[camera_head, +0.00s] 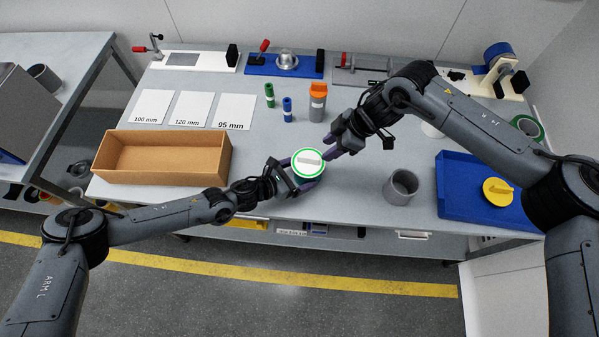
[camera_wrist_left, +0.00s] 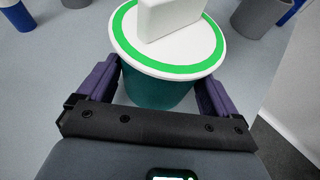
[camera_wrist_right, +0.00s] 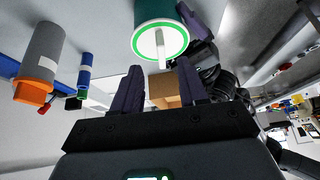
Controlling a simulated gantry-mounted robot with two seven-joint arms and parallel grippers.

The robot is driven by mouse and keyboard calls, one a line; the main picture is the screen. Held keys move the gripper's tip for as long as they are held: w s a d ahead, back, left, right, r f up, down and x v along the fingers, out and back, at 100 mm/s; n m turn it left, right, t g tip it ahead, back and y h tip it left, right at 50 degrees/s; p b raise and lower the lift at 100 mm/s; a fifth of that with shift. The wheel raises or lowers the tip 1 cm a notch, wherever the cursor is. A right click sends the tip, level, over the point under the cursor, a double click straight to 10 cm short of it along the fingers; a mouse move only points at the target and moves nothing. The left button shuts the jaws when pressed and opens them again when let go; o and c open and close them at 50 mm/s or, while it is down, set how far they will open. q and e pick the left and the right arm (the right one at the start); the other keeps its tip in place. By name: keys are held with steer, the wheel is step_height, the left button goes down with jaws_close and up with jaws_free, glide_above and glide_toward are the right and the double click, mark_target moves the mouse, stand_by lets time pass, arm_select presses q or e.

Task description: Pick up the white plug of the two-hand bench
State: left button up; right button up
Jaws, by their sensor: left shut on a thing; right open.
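The white plug (camera_head: 308,163) is a round white disc with a green ring and an upright white grip bar. It sits on top of a dark teal cup (camera_wrist_left: 160,92), seen in the left wrist view. My left gripper (camera_head: 299,174) is shut on the cup, one finger on each side below the plug. My right gripper (camera_head: 338,148) is open and empty, just up and right of the plug. In the right wrist view the plug's grip bar (camera_wrist_right: 160,48) points toward the space between the open fingers, apart from them.
An orange-capped grey bottle (camera_head: 317,108) and green and blue small cylinders stand behind. A grey cup (camera_head: 401,187) is at the right, near a blue tray (camera_head: 455,211) holding a yellow plug (camera_head: 497,191). A cardboard box (camera_head: 120,176) is at the left. Fixtures line the back.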

stand_by(0.3)
steer(key=o, duration=1)
steer(key=shift+o, duration=0.2)
